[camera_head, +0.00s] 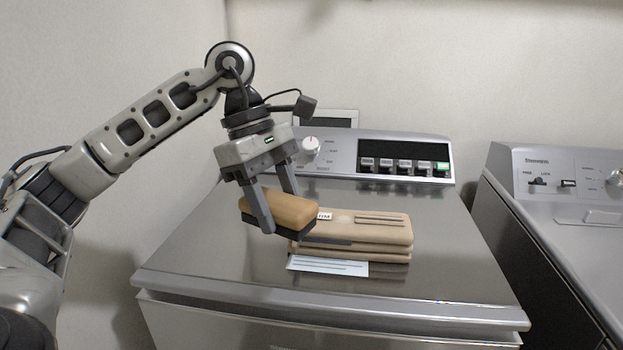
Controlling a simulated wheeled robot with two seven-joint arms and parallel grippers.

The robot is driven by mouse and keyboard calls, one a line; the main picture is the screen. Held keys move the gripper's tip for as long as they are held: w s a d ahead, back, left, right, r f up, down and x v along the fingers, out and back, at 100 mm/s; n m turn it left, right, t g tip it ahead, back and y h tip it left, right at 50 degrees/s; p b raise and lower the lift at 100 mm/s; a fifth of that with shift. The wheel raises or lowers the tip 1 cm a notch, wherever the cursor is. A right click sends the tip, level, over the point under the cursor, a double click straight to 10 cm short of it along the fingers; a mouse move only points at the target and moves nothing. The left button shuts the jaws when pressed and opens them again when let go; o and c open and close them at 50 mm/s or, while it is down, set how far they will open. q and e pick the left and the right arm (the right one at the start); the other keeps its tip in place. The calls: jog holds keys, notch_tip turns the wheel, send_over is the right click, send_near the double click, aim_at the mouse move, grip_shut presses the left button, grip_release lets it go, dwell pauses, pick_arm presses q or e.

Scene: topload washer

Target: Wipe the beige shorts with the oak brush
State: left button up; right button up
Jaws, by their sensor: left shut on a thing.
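The oak brush (290,209) is a tan wooden block with a dark underside. My left gripper (280,218) is shut on it, one finger in front and one behind. The beige shorts (375,228) lie as a folded stack on the washer's closed top, with a small white label near the upper left. The brush is at the left end of the shorts and overlaps it in the view; I cannot tell whether its underside touches the cloth. The brush and fingers hide the left end of the shorts. My right gripper is not in view.
A white card (327,265) lies in front of the shorts on the washer top (450,270). The control panel (380,158) with a knob and several buttons rises behind. A second machine (570,210) stands to the right across a narrow gap. The washer top is bare right of the shorts.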

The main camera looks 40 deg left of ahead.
aim_at(304, 235)
pick_arm(q)
jog(key=shift+s+d+f+m, duration=0.4)
jog(key=shift+s+d+m, duration=0.3)
jog(key=shift+d, duration=0.15)
jog(key=d, duration=0.1)
jog(key=w+d+f+m, duration=0.1)
jog(key=d+f+m+g, duration=0.1)
jog(key=shift+w+f, duration=0.15)
jog(key=shift+w, duration=0.1)
jog(key=d+f+m+g+y, duration=0.1)
jog(key=d+f+m+y, duration=0.1)
jog(key=d+f+m, duration=0.4)
jog(key=d+f+m+g+y, duration=0.2)
jog(key=d+f+m, duration=0.5)
jog(key=d, duration=0.8)
jog(key=m, duration=0.3)
jog(key=shift+w, duration=0.25)
jog(key=shift+a+f+g, duration=0.1)
jog(key=shift+f+g, duration=0.1)
jog(key=shift+g, duration=0.1)
